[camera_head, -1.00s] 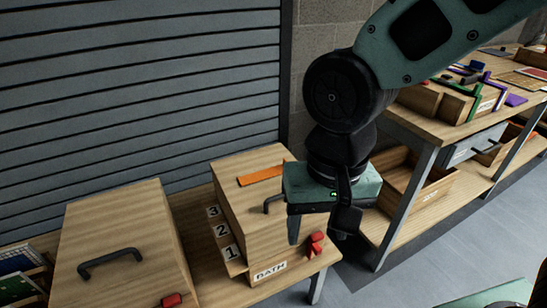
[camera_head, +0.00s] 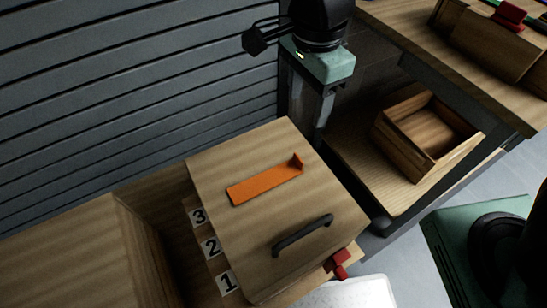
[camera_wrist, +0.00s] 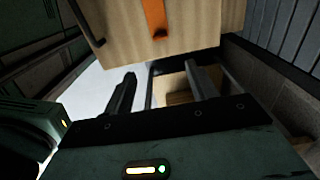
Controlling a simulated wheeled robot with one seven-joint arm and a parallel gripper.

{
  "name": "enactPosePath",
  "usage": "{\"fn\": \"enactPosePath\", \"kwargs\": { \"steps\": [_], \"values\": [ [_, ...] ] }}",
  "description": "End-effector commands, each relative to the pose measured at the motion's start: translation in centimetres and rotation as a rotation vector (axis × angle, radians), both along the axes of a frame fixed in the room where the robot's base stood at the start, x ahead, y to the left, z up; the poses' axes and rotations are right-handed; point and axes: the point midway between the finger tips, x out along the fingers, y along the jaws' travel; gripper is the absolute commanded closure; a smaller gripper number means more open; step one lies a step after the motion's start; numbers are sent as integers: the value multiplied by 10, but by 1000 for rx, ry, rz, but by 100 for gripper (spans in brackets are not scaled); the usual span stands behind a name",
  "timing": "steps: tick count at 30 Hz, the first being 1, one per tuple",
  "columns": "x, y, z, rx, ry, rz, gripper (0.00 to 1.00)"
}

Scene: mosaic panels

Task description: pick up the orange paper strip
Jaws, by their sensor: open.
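The orange paper strip (camera_head: 262,184) lies on top of a wooden box (camera_head: 235,160), with a small raised tab at its right end. It also shows in the wrist view (camera_wrist: 155,17), at the top edge and partly cut off. My gripper (camera_head: 308,105) is open and empty, beyond the box's far right edge in the head view, apart from the strip. In the wrist view my two fingers (camera_wrist: 162,88) stand apart with nothing between them, and the strip is past their tips.
A dark handle (camera_head: 303,235) stands on the box top, near the strip. Number labels (camera_head: 211,246) mark its left side. A red piece (camera_head: 339,263) is at the lower right. An open wooden tray (camera_head: 404,152) sits on a shelf at right. A ribbed shutter (camera_head: 130,90) stands behind.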

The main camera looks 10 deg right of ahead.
Motion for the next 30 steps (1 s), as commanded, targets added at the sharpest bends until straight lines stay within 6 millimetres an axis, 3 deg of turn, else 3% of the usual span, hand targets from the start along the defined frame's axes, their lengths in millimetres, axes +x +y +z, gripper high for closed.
{"fn": "enactPosePath", "kwargs": {
  "steps": [15,25,30],
  "values": [
    [-1,-1,-99,-4,6,1,43],
    [0,0,-126,-2,2,1,43],
    [1,0,-149,-2,5,2,43]
  ]
}}
